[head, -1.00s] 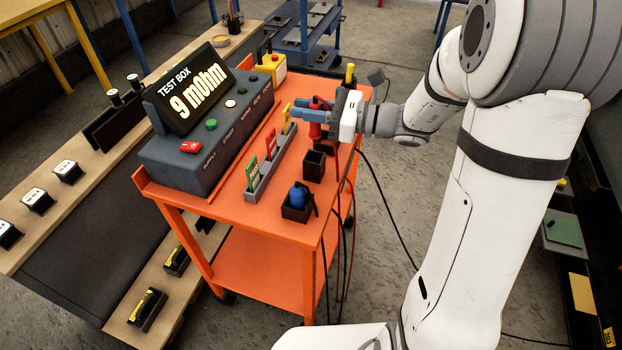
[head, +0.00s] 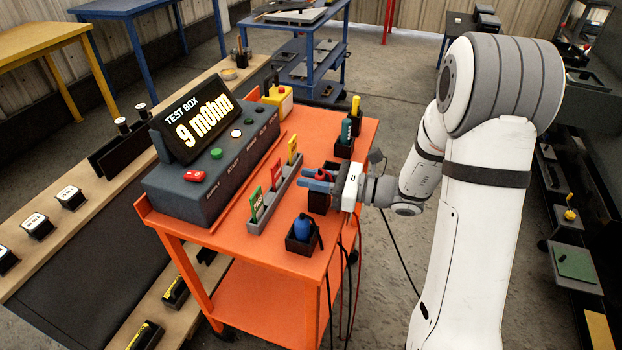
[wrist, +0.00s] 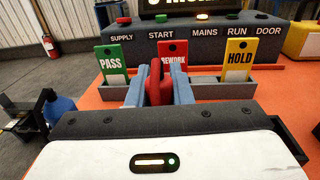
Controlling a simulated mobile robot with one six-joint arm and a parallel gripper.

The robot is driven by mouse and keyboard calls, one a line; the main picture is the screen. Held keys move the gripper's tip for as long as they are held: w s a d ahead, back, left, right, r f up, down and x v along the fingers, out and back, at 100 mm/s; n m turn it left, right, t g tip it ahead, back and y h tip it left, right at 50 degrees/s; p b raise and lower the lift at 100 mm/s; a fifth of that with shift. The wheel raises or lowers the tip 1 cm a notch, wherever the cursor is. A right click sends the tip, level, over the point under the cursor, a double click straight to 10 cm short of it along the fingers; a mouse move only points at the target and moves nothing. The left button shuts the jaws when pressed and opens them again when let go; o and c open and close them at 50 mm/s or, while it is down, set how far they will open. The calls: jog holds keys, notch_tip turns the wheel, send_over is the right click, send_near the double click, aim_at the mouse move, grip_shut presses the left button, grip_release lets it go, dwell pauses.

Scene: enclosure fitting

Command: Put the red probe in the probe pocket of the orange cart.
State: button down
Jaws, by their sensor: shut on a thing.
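My gripper (head: 318,180) is shut on the red probe (head: 322,174), with its blue fingers around the upper part. In the wrist view the red probe (wrist: 158,86) stands between the two fingers. A black open-topped pocket (head: 318,202) on the orange cart (head: 265,256) is directly below the gripper. The probe's lower end is hidden by the fingers and the pocket, so I cannot tell how deep it sits. A blue probe (head: 303,228) stands in the nearer black pocket. A teal item (head: 346,131) stands in a farther one.
The test box (head: 212,152) reads 9 mOhm at the cart's left. A grey rack (head: 276,202) with green, red and yellow cards stands between it and the pockets. Cables (head: 343,270) hang over the cart's right edge. A yellow-topped item (head: 355,106) stands at the far corner.

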jog(key=shift+f, duration=0.1)
jog(key=c, duration=1.3)
grip_release()
jog(key=v, duration=1.2)
jog(key=s+a+n+g+h, duration=0.4)
jog(key=s+n+g+h, duration=0.35)
jog(key=s+n, duration=0.45)
jog(key=s+d+r+n+t+h, duration=0.2)
jog(key=s+d+n+t+h, duration=0.2)
jog(key=d+n+h, duration=0.3)
jog(key=n+h, duration=0.2)
jog(key=h, duration=0.1)
jog(key=shift+r+t, duration=0.35)
jog(key=shift+r, duration=0.05)
